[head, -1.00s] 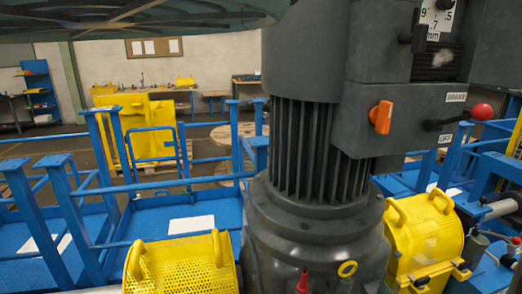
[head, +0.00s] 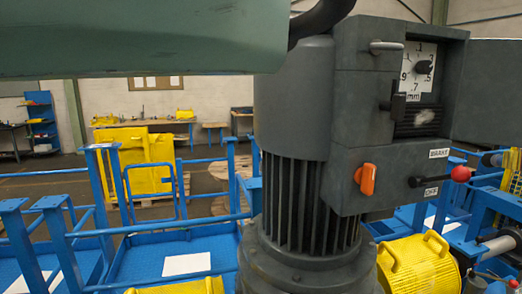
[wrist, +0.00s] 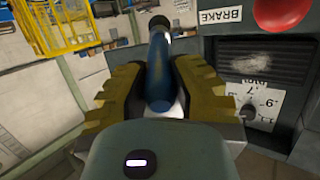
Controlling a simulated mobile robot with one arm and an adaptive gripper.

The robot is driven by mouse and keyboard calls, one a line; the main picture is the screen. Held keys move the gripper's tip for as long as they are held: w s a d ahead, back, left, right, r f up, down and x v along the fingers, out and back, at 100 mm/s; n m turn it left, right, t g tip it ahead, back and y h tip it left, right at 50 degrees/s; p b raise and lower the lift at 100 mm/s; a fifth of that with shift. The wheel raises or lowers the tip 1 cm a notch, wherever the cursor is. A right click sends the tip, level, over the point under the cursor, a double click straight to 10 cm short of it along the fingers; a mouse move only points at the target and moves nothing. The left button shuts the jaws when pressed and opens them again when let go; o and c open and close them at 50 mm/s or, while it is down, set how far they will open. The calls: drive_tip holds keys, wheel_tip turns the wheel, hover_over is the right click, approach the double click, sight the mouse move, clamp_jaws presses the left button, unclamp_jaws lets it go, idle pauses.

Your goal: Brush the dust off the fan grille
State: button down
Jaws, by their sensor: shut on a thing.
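The fan grille (head: 405,130) is a small dark louvred panel below a dial on the grey motor housing. A pale dust patch (head: 427,117) lies on its slats. In the wrist view the grille (wrist: 285,72) is at the right, upside down, with the whitish dust (wrist: 262,57) on it. My gripper (wrist: 160,78) is shut on a brush with a blue handle (wrist: 157,65). The brush's dark tip (wrist: 155,22) points away from me, left of the grille in that view, with no visible contact. My gripper and the brush are out of the head view.
An orange switch (head: 367,178) and a lever with a red knob (head: 461,173) stick out from the housing below the grille. A black knob (head: 394,104) and a handle (head: 386,46) sit beside the dial (head: 416,68). Blue railings (head: 150,225) stand left.

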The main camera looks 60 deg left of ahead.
drive_tip(key=s+a+r+n+g+y+p, duration=0.1)
drive_tip(key=s+a+r+n+y, duration=0.1)
drive_tip(key=s+r, duration=0.3)
drive_tip(key=s+a+r+n+g+y+p, duration=0.1)
drive_tip(key=s+a+r+n+y+p, duration=0.15)
drive_tip(key=s, duration=0.35)
drive_tip(key=w+a, duration=0.1)
drive_tip(key=a, duration=0.5)
drive_tip(key=shift+w+f+m+g+p, duration=0.15)
drive_tip(key=shift+w+m+g+p, duration=0.15)
drive_tip(key=shift+m+p, duration=0.15)
drive_tip(key=shift+w+a+b, duration=0.25)
drive_tip(key=shift+a+b, duration=0.35)
drive_tip(key=shift+a, duration=0.05)
drive_tip(key=shift+d, duration=0.1)
